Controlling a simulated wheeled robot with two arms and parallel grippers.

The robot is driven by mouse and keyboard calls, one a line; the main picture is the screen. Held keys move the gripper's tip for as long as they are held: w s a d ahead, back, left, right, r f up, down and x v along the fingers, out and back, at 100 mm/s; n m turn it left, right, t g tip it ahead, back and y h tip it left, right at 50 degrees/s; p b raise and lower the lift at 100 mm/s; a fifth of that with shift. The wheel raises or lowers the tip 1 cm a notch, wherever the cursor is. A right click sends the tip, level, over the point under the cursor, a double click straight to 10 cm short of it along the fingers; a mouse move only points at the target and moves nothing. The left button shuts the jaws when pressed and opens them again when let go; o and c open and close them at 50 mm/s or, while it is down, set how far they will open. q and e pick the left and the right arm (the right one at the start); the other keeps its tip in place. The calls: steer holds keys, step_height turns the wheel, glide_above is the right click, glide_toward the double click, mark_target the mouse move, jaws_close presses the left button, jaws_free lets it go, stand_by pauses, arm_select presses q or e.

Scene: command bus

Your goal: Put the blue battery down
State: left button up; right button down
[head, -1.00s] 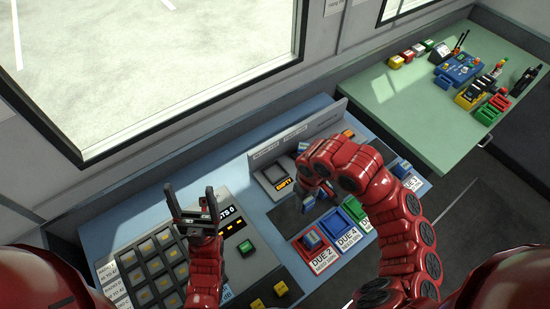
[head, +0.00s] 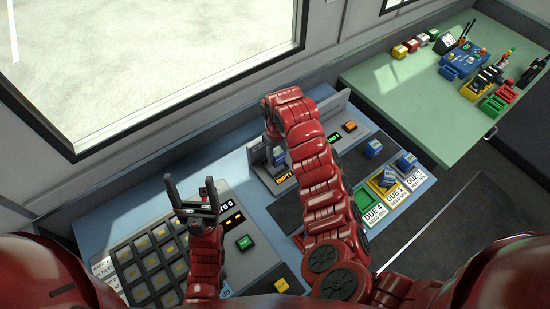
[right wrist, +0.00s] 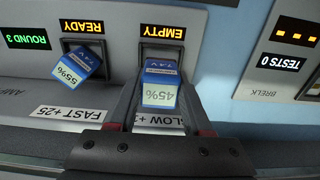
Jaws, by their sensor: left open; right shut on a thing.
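The blue battery (right wrist: 160,88), with a white label reading 45%, is between the fingers of my right gripper (right wrist: 161,108) in the right wrist view. It is at the slot below the orange EMPTY display (right wrist: 162,32). I cannot tell whether it rests on the slot's floor. In the head view this battery (head: 279,157) shows just below my right gripper (head: 273,140), above the EMPTY sign. My left gripper (head: 196,197) is open and empty over the keypad console.
A second blue battery (right wrist: 78,66), marked 55%, sits tilted in the neighbouring slot under READY (right wrist: 82,26). More blue batteries (head: 373,148) lie by the DUE trays at right. A green table (head: 400,95) with devices stands further right. My right arm hides part of the desk.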

mark_target(275, 160)
steer(key=shift+w+a+f, duration=0.2)
steer(key=shift+w+a, duration=0.2)
steer(key=shift+w, duration=0.05)
steer(key=shift+f+p, duration=0.3)
steer(key=shift+p, duration=0.15)
steer(key=shift+s+f+p, duration=0.1)
steer(key=shift+f+p, duration=0.35)
steer(key=shift+f, duration=1)
steer(key=shift+f, duration=0.1)
steer(key=shift+c, duration=1.6)
jaws_free()
